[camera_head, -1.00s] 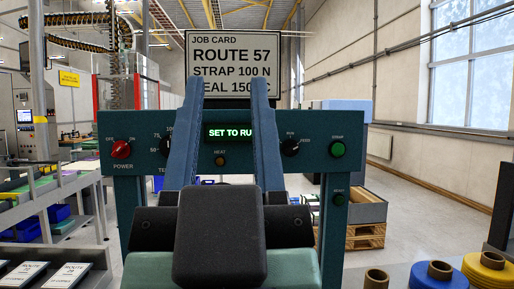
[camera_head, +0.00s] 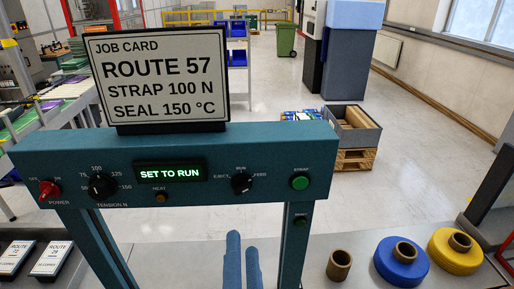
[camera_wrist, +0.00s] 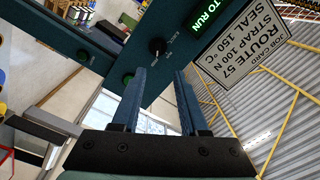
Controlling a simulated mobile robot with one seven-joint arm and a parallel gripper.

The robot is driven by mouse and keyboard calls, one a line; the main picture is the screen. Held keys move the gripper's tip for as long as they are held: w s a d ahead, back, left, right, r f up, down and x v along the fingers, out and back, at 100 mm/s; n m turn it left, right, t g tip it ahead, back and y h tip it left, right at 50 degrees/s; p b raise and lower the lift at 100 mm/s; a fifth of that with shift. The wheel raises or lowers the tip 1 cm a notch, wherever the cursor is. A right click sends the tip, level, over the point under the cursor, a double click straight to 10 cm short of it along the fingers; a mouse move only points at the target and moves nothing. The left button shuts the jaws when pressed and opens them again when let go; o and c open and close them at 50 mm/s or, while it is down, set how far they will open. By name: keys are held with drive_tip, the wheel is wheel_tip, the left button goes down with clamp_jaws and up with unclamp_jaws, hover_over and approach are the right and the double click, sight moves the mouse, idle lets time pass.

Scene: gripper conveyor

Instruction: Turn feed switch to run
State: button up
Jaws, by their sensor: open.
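The feed switch (camera_head: 241,183) is a small black knob on the teal panel, with EJECT, RUN and FEED marked around it. I cannot tell which mark its pointer is on. The display (camera_head: 170,171) left of it reads SET TO RUN. My gripper (camera_head: 242,245) shows low in the head view as two blue fingers, below the panel beam and apart from the switch. In the wrist view, my gripper (camera_wrist: 160,72) is open and empty, and the switch (camera_wrist: 156,46) appears beyond the fingertips, roughly in line with the gap.
A red power knob (camera_head: 49,189), a black tension knob (camera_head: 102,186) and a green strap button (camera_head: 300,183) share the panel. The job card (camera_head: 160,75) stands above it. Blue (camera_head: 401,262) and yellow (camera_head: 456,252) rolls sit at lower right.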

sight(242, 193)
drive_tip(key=w+p, duration=0.3)
drive_tip(key=w, duration=0.8)
drive_tip(key=shift+w+p, duration=0.3)
drive_tip(key=shift+w, duration=0.05)
drive_tip(key=shift+w+f, duration=0.1)
drive_tip(key=shift+w, duration=0.4)
clamp_jaws()
